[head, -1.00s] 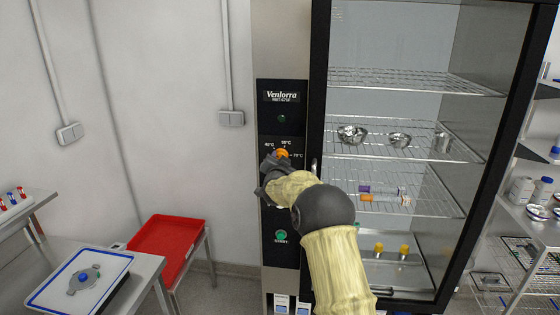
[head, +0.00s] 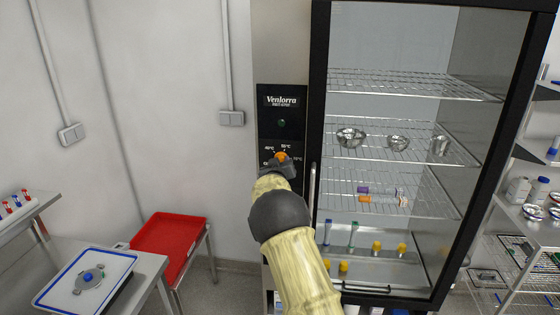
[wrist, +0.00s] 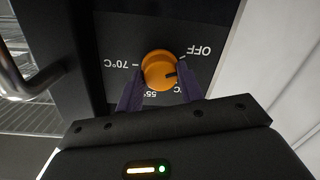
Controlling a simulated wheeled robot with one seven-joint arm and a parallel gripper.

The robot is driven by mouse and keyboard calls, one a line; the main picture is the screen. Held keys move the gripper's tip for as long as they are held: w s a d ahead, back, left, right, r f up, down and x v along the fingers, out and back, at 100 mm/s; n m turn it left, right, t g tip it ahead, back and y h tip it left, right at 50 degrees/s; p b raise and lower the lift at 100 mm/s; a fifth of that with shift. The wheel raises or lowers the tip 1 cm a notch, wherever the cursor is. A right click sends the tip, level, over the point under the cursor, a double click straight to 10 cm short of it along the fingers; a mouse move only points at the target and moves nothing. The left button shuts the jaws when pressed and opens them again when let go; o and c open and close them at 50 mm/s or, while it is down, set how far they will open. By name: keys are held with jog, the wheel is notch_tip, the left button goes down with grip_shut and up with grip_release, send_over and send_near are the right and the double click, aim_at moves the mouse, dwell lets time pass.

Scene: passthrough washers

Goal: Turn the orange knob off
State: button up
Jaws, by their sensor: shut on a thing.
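The orange knob (head: 282,157) is on the black control panel (head: 282,124) of a tall cabinet, with temperature marks around it. In the wrist view the knob (wrist: 158,69) shows from the front, with the labels upside down. Its dark pointer mark faces right, below the OFF label (wrist: 200,50); the 70°C label (wrist: 122,65) is at left. My gripper (wrist: 157,82) is shut on the knob, with one dark finger on each side. The 40°C label is mostly hidden by the right finger. In the head view my gripper (head: 280,165) covers the panel below the knob.
The cabinet's glass door (head: 415,50) and its vertical handle (head: 312,195) are just right of the panel. Bowls and vials stand on shelves inside. A red tray (head: 168,246) is at lower left, beside a table with a white tray (head: 60,297).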

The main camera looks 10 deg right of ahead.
jog(key=shift+a+r+n, duration=0.15)
jog(key=shift+n, duration=0.45)
jog(key=o, duration=1)
jog(key=b+v, duration=0.7)
jog(key=v, duration=1)
jog(key=shift+a, duration=0.2)
